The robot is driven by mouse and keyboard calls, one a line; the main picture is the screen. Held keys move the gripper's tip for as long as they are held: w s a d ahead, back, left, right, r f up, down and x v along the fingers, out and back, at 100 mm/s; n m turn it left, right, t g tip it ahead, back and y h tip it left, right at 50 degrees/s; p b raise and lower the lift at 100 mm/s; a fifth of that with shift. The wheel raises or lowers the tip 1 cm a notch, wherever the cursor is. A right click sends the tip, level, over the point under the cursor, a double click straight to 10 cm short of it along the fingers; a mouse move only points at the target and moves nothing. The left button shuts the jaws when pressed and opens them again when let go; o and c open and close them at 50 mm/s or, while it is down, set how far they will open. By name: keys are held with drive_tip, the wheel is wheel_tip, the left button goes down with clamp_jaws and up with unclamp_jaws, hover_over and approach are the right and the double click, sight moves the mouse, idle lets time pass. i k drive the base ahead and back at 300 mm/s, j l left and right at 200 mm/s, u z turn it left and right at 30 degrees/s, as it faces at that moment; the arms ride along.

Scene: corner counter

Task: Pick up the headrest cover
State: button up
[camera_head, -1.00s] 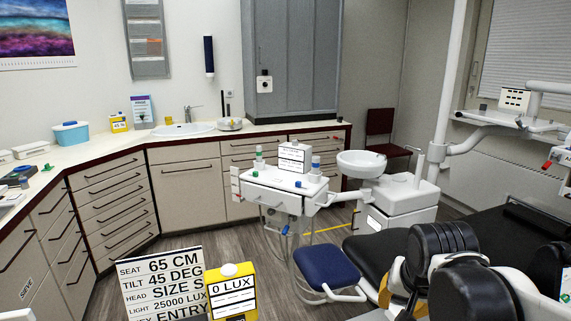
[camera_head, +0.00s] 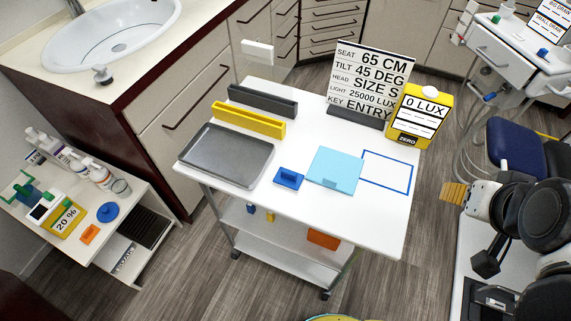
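A light blue flat square piece (camera_head: 333,166) with a small raised tab lies on the white cart top, in the middle of the head view. It looks like the headrest cover, but no label confirms this. It lies flat beside a blue outlined rectangle (camera_head: 387,172) on the cart top. My folded arm, with black round joints, is at the right edge. A ridged tan part (camera_head: 454,193) at its left end may be my gripper's fingers, apart from the cover and to its right. Their opening cannot be made out.
A low shelf unit (camera_head: 140,262) stands left, a blue stool (camera_head: 515,143) right.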

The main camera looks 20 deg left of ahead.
sight(337, 170)
drive_tip(key=u, duration=0.95)
drive_tip(key=z, duration=1.7)
drive_tip(key=j+u, duration=0.1)
drive_tip(key=u, duration=1.6)
drive_tip(key=k+j+u, duration=0.4)
drive_tip(key=j, duration=0.15)
drive_tip(key=k+j+u, duration=0.1)
drive_tip(key=j+u, duration=0.15)
